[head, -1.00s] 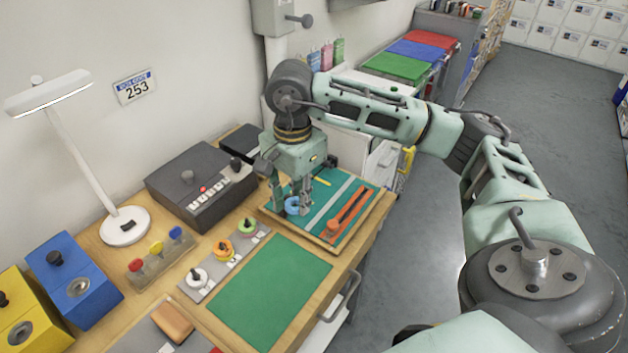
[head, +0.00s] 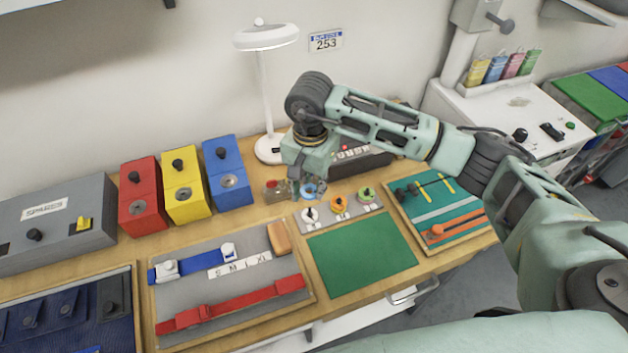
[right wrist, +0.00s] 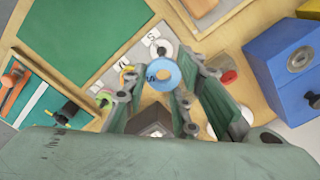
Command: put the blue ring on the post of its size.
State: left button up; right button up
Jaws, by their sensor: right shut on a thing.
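My right gripper (head: 308,189) is shut on the blue ring (head: 313,191). The grey post board (head: 349,219) lies just in front of the gripper in the head view. It bears a white piece (head: 310,214), an orange piece (head: 339,203) and a green piece (head: 366,193), each around a post. The ring appears apart from the board, near its white end. My left gripper is not in view.
The blue box (head: 229,184) and lamp (head: 267,110) stand behind to the left. A green mat (head: 362,253) lies clear in front.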

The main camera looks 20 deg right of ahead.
aim_at(311, 196)
jog(key=shift+f, duration=0.9)
jog(key=shift+f+b, duration=0.85)
jog(key=shift+f, duration=0.1)
jog(key=shift+f+b, duration=0.65)
jog(key=shift+b, duration=0.05)
jog(key=shift+f+b, duration=0.15)
jog(key=shift+b, duration=1.1)
jog(key=shift+f+b, duration=0.7)
jog(key=shift+b, duration=0.2)
dwell(0.7)
jog(key=o, duration=0.8)
jog(key=shift+c, duration=0.2)
